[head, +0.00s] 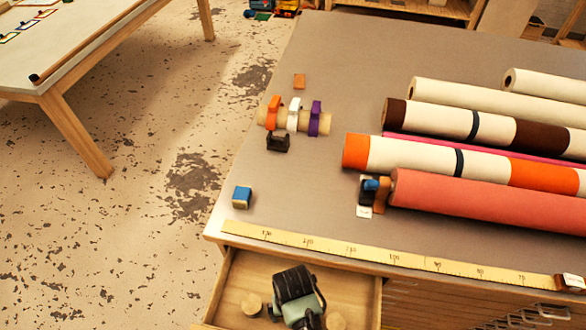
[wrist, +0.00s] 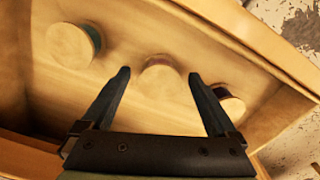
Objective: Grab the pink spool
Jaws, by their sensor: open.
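Three spools with round wooden ends stand in the open drawer, seen from above in the wrist view. The middle spool (wrist: 160,78) shows a thin, dull pinkish-red edge behind its wooden end; most of its colour is hidden. The left spool (wrist: 73,44) has a green edge, and the right spool (wrist: 229,104) a dark one. My gripper (wrist: 159,76) is open and empty, its fingertips on either side of the middle spool in the picture. I cannot tell how far above it they are. In the head view my gripper (head: 297,295) is over the drawer and hides part of its inside.
The drawer (head: 230,283) has raised wooden walls close around the spools. Above it, the grey worktop (head: 320,205) has a yellow ruler (head: 375,254) along its front edge. Large fabric rolls (head: 480,200) lie at the right, and a blue block (head: 242,197) sits near the left edge.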

